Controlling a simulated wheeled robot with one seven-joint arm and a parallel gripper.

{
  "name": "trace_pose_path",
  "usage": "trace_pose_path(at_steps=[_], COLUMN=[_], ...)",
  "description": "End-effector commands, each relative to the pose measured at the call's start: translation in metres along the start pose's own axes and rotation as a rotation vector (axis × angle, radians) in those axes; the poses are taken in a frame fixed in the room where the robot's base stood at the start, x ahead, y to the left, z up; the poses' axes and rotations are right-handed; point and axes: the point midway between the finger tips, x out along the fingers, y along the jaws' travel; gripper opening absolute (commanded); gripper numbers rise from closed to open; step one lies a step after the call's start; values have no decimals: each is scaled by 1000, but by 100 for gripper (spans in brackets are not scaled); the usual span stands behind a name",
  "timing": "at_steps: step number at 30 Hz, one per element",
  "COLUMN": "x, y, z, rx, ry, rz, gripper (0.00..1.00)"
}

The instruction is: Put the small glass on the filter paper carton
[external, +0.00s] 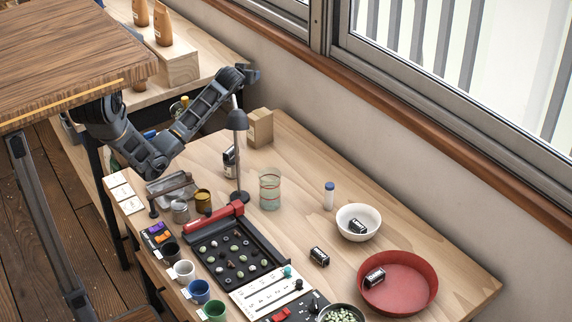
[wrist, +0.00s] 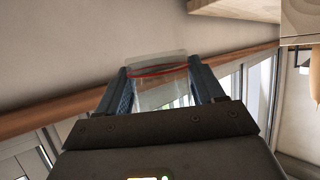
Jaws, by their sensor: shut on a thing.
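My gripper (wrist: 160,85) is shut on a small clear glass with a red band (wrist: 158,72); its two blue fingers press on the glass from both sides in the wrist view. In the external view my gripper (external: 251,74) is raised beside the wall, above the back of the table, and the held glass cannot be made out there. A tan cardboard box (external: 260,129), which looks like the filter paper carton, stands upright on the table at the back near the wall, below my gripper. Its top appears bare.
A dark desk lamp (external: 237,120) stands just left of the carton, close below my arm. A black-and-white can (external: 229,160) is behind the lamp. A white bowl (external: 345,212) and red tray (external: 425,289) are at right.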

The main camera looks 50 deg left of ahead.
Motion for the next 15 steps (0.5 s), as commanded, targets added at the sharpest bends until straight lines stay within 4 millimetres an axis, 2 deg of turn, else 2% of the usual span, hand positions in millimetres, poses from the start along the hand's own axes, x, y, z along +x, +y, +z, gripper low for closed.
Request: trace_pose_path(at_steps=[1,6,10,15], x=[-6,-23,-31,-27], y=[16,45,55,56], z=[6,25,32,50], rx=[-6,-45,-63,-69], ry=[-4,5,11,12], rz=[-24,-111,-150,-165], gripper=[33,33,33,33])
